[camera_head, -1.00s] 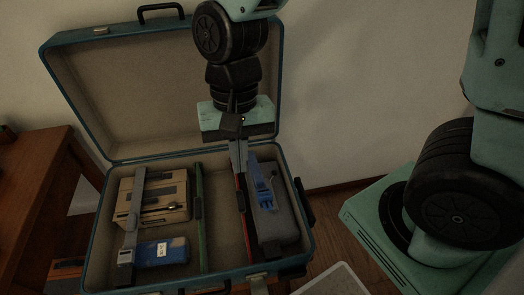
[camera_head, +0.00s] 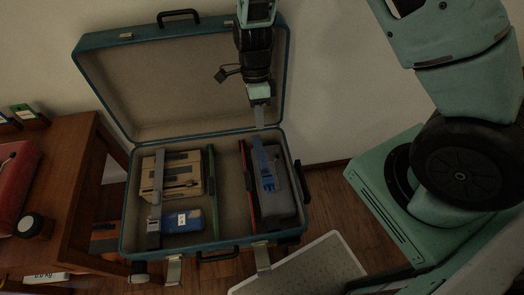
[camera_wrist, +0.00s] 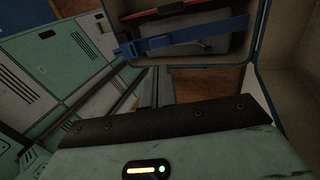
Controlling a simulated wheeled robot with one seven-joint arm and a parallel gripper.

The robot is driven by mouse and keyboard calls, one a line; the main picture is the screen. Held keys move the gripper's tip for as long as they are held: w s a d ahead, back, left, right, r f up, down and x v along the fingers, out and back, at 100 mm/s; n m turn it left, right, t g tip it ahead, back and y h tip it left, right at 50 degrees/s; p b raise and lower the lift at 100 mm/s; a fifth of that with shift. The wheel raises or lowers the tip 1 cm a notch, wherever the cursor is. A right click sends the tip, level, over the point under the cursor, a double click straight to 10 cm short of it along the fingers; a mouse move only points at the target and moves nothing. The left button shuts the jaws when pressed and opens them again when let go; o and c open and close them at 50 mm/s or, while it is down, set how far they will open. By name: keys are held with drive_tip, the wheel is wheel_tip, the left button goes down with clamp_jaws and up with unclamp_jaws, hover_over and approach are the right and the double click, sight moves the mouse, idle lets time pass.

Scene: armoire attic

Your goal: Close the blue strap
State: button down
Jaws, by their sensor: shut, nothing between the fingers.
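The blue strap (camera_head: 264,165) lies along the right side of the open suitcase (camera_head: 129,226), over a dark grey case (camera_head: 286,200). Its upper end reaches the suitcase's back edge, just below my gripper (camera_head: 259,118). In the wrist view the blue strap (camera_wrist: 190,36) runs across the grey case, with its buckle end at the left. My gripper (camera_wrist: 155,85) is shut and empty. Its fingers point down near the hinge side. I cannot tell whether the fingertips touch the strap.
A grey strap (camera_head: 157,180) crosses a wooden box (camera_head: 184,162) and a blue pack (camera_head: 190,221) at left. The raised lid (camera_head: 190,95) stands behind my gripper. A wooden table (camera_head: 85,150) is at left.

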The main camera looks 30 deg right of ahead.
sight(262, 163)
drive_tip(key=x, duration=1.1)
drive_tip(key=shift+s+f+p, duration=0.15)
drive_tip(key=shift+f+p, duration=0.2)
drive_tip(key=shift+p, duration=0.05)
drive_tip(key=shift+f, duration=0.1)
